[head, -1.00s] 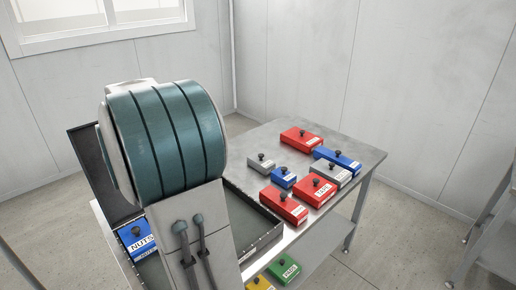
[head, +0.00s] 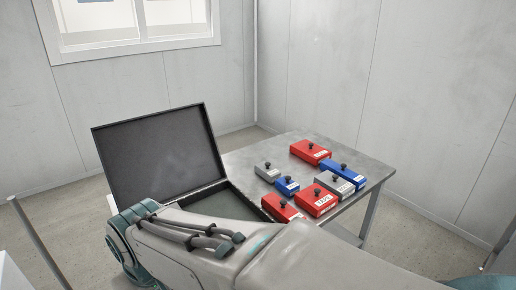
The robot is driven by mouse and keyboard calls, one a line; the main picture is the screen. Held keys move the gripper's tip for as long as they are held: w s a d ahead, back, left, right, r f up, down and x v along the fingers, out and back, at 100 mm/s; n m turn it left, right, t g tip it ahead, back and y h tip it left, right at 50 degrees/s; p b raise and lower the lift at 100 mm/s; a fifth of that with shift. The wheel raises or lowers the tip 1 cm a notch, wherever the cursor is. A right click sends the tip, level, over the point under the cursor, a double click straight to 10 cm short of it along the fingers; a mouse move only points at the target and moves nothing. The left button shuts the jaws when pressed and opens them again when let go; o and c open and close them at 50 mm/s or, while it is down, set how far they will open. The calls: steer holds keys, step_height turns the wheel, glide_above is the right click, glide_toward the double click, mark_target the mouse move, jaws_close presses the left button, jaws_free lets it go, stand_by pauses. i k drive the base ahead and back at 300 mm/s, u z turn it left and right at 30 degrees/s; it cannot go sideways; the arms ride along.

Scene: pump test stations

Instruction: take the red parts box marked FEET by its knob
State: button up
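Three red parts boxes with dark knobs sit on the grey metal table. One red box (head: 310,152) is at the back. A second red box (head: 313,201) is nearer the front, with a white label that seems to read TAPE. A third red box (head: 280,207) is at the front left, its lower part partly hidden by my arm. I cannot read FEET on any of them. All the knobs stand free, with nothing holding them. My arm crosses the bottom of the head view; my gripper is out of the picture.
Blue boxes (head: 345,177) (head: 286,187) and grey boxes (head: 267,172) (head: 332,184) stand close among the red ones. An open black case (head: 160,150) with its lid raised is at the table's left. The table's back left (head: 255,157) is bare.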

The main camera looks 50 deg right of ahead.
mark_target(318, 154)
steer(key=k, duration=0.9)
steer(key=z, duration=0.7)
steer(key=i, duration=0.8)
steer(key=z, duration=1.2)
steer(key=i, duration=0.25)
steer(key=z, duration=1.7)
steer(key=i, duration=2.45)
steer(key=u, duration=1.4)
